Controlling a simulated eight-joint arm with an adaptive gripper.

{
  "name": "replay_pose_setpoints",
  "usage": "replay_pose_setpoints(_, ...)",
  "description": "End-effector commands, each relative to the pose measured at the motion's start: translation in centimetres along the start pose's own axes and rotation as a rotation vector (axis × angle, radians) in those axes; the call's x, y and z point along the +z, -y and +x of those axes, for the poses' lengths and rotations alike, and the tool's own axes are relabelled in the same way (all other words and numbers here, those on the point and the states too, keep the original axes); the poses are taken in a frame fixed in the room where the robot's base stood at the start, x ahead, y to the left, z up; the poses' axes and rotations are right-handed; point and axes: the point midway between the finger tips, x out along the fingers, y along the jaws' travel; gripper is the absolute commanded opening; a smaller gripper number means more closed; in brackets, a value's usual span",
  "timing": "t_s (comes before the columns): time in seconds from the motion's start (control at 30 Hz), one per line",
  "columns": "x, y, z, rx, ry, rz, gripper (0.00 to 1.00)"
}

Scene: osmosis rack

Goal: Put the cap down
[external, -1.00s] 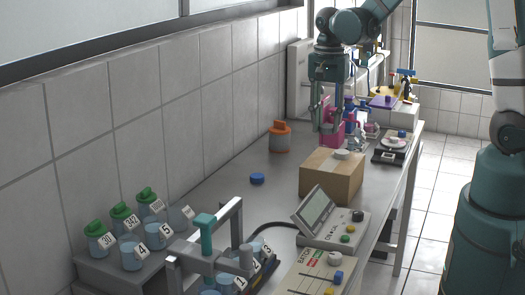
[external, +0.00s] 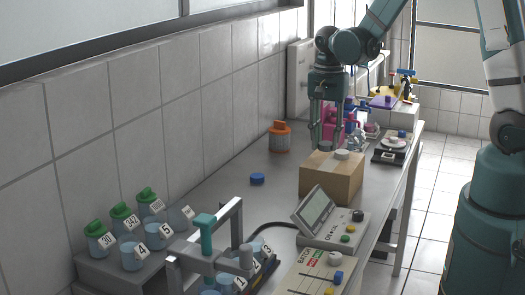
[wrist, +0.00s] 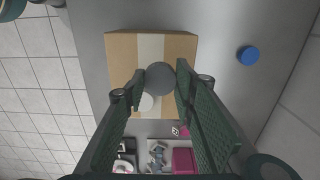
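My gripper (external: 327,145) points down just above the cardboard box (external: 332,180). In the wrist view its fingers (wrist: 160,85) are closed on the sides of a dark grey round cap (wrist: 160,73), which lies across the pale tape strip of the box (wrist: 118,70) in that view. A gap between cap and box cannot be judged exactly. A blue cap (external: 257,179) lies on the table left of the box, and also shows in the wrist view (wrist: 248,55).
An orange-topped jar (external: 279,137) stands by the wall. A control device with a screen (external: 325,218) stands in front of the box. Green-capped jars (external: 123,222) and a rack (external: 210,250) are at the near left. The table (external: 225,195) around the blue cap is clear.

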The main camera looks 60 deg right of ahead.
Motion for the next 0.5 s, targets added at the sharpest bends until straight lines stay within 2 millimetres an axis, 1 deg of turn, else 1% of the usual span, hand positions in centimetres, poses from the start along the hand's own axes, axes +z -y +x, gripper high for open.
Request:
replay_pose_setpoints(0.17,0.0,0.0,0.6,0.0,0.0,0.0,0.24)
replay_pose_setpoints(0.5,0.0,0.0,3.3,0.0,0.0,0.0,0.24)
